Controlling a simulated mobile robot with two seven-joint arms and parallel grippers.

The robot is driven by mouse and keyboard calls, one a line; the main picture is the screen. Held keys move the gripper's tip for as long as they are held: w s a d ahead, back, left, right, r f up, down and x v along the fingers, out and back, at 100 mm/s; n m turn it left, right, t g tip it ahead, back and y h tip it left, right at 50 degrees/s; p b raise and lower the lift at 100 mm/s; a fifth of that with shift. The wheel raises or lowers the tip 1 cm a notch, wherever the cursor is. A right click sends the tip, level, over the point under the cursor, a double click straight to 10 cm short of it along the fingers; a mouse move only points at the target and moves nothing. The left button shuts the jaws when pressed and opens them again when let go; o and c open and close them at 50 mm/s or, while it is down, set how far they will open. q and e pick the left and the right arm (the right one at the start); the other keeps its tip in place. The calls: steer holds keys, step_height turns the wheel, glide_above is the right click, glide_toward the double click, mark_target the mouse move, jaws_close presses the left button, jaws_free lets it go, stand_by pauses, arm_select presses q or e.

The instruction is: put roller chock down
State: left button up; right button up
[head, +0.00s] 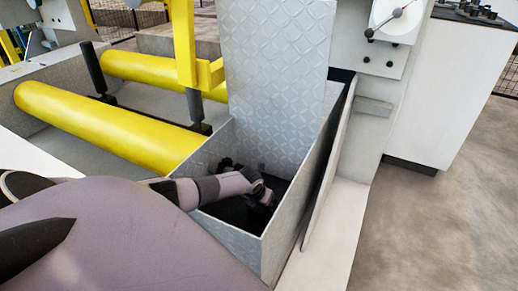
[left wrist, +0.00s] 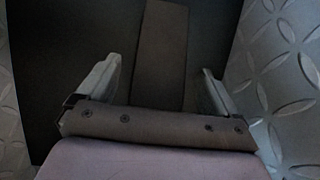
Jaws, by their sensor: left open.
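My left gripper (head: 262,192) reaches down inside a grey diamond-plate bin (head: 238,238) in the head view. In the left wrist view its two light fingers (left wrist: 161,72) are spread apart. A long, dark brown bar, which looks like the roller chock (left wrist: 160,35), lies on the black bin floor (left wrist: 60,40) between and beyond the fingers. Gaps show between the bar and both fingers. In the head view I cannot make out the chock in the dark bin. My right gripper is in neither view.
The bin's tall back plate (head: 275,70) and side walls stand close around the gripper; a patterned wall (left wrist: 285,60) is near the right finger. Yellow rollers (head: 100,120) and a yellow post (head: 185,45) are to the left. A white cabinet (head: 445,90) stands right.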

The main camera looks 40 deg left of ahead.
arm_select(q)
steer(key=shift+s+r+p, duration=0.15)
steer(key=shift+r+p, duration=0.2)
steer(key=shift+r, duration=0.15)
steer(key=p+v, duration=0.4)
steer(key=shift+s+r, duration=0.1)
steer(key=shift+r, duration=0.25)
steer(key=p+v, duration=0.4)
steer(key=v, duration=0.2)
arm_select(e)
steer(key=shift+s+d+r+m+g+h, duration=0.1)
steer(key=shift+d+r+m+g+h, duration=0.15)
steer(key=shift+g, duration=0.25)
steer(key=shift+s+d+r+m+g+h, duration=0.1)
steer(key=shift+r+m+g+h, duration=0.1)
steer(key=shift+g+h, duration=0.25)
arm_select(q)
steer(key=shift+s+d, duration=0.1)
steer(key=shift+r, duration=0.1)
